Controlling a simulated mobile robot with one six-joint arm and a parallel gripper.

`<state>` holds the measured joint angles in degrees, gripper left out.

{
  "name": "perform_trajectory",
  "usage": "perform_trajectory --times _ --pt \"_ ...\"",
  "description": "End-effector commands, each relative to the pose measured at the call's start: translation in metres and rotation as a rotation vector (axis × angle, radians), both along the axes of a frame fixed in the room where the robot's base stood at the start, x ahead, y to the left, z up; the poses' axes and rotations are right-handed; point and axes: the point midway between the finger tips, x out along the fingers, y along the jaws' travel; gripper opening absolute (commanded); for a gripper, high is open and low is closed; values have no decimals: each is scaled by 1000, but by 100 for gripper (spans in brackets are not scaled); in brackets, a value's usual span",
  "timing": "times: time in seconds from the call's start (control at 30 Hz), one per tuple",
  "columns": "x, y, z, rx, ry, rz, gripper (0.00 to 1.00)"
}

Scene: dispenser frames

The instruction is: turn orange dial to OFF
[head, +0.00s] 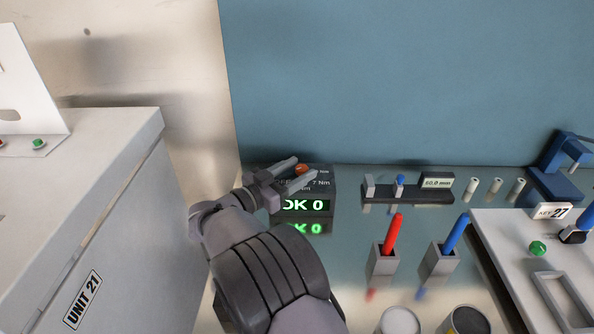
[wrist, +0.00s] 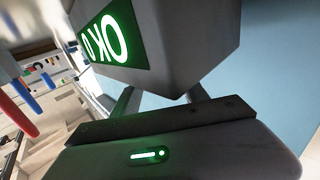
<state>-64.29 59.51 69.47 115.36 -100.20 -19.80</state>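The orange dial (head: 301,169) is on top of a dark box with a green "OK 0" display (head: 306,205), in the head view. Markings ending in "Nm" are beside it, partly covered by my fingers. I cannot read which mark the dial points to. My gripper (head: 306,167) is open, its two fingers spread with the dial between their tips; I cannot tell whether they touch it. In the wrist view the box (wrist: 190,45) fills the upper middle, and the fingers (wrist: 160,98) reach behind its edge. The dial is hidden there.
Red (head: 393,233) and blue (head: 456,234) handles stand in holders in front. A blue panel (head: 400,80) rises behind. A large grey cabinet (head: 90,220) stands at the left.

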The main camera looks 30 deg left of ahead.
Motion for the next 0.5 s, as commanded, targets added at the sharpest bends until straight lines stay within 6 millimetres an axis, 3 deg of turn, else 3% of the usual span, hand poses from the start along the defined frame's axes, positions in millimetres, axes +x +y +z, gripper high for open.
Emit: perform_trajectory --times 0.13,0.23,0.5 --pt "-1 1 0 0 0 1 52" --pt "-15 5 2 -2 1 3 52" --pt "-85 27 3 -2 2 4 52"
